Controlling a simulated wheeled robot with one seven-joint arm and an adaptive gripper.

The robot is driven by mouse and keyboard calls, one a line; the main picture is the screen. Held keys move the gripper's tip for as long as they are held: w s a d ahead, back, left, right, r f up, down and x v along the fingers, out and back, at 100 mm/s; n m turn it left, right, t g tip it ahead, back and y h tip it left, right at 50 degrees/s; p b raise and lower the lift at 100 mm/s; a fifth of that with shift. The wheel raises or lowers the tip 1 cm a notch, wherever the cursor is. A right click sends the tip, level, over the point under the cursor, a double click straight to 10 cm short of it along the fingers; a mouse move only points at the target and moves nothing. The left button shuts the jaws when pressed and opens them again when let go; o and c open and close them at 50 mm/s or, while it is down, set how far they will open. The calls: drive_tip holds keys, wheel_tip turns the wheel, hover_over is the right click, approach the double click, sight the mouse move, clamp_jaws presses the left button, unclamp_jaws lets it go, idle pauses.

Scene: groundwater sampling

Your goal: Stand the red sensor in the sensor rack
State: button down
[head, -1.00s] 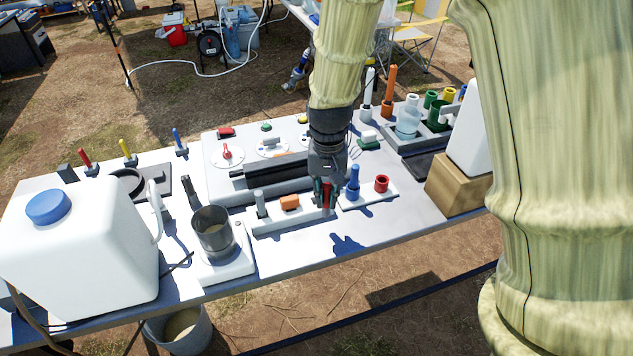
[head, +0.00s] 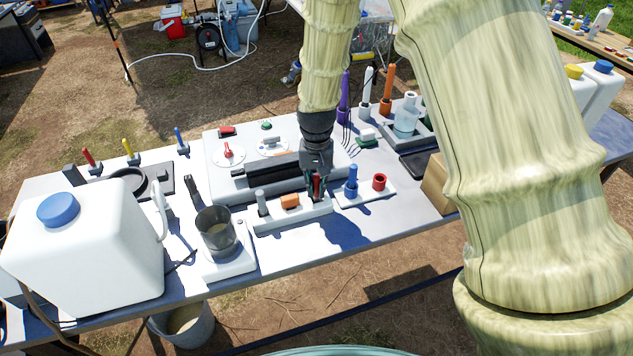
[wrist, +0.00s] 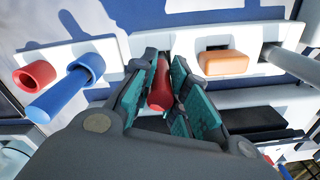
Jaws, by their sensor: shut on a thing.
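My gripper (head: 317,187) is shut on the red sensor (wrist: 160,84), which stands between its teal finger pads in the wrist view. It is at the right end of a white holder (head: 270,224) that also bears an orange block and a grey rod. Whether the sensor's lower end is in that holder or above it, I cannot tell. Just right is a white rack (head: 362,197) with a red cup (head: 379,181) that looks empty and a blue sensor (head: 352,180) upright in a blue cup. The red cup (wrist: 35,75) also shows at left in the wrist view.
A grey-white console (head: 225,182) stands right behind the holder. A metal beaker (head: 216,236) on a white base and a large white jug (head: 100,245) are at left. Purple, white and orange probes (head: 386,90) stand behind at right. The table front is clear.

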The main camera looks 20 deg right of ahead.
drive_tip(key=shift+f, duration=0.15)
drive_tip(key=c, duration=1.4)
unclamp_jaws()
drive_tip(key=shift+r+b, duration=1.55)
drive_tip(key=shift+r, duration=4.6)
